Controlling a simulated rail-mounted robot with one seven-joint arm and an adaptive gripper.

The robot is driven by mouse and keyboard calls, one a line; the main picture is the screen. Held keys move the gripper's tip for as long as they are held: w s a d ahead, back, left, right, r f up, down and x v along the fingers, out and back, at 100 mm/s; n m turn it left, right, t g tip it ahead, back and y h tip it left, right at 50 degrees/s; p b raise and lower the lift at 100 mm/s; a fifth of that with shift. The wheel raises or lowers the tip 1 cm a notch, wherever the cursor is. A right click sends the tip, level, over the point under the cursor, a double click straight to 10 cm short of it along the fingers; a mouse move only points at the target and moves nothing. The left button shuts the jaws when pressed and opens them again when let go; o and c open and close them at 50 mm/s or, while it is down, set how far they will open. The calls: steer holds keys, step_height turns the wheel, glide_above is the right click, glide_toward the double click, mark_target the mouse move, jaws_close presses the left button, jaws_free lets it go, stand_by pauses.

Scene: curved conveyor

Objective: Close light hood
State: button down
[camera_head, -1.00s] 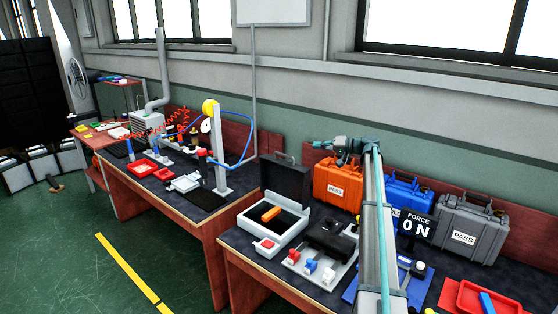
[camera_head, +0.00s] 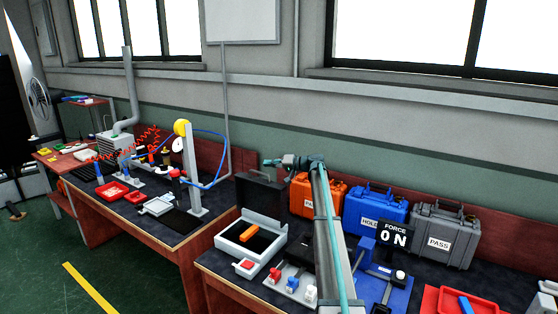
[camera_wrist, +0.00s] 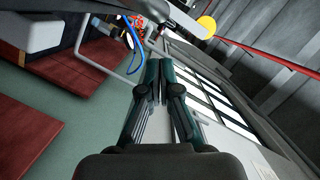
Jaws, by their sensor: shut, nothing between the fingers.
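The light hood appears to be the dark lid (camera_head: 260,192) standing raised at the back of a white box (camera_head: 226,243). An orange block (camera_head: 248,232) lies on the box's dark floor. My gripper (camera_head: 268,162) is just above the lid's upper edge, pointing left; I cannot tell whether it touches. In the wrist view my gripper (camera_wrist: 165,65) has its dark teal fingers together with nothing between them. The lid is not clearly identifiable in that tilted view.
Orange (camera_head: 305,196), blue (camera_head: 375,208) and grey (camera_head: 440,235) cases stand along the back. A force display (camera_head: 395,238) is right of my arm. A stand with a yellow ball (camera_head: 182,127) is on the left bench. A gap separates the benches.

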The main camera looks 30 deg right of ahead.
steer(key=shift+s+a+f+p, duration=0.45)
steer(key=shift+s+a+f, duration=0.45)
steer(key=shift+a, duration=0.15)
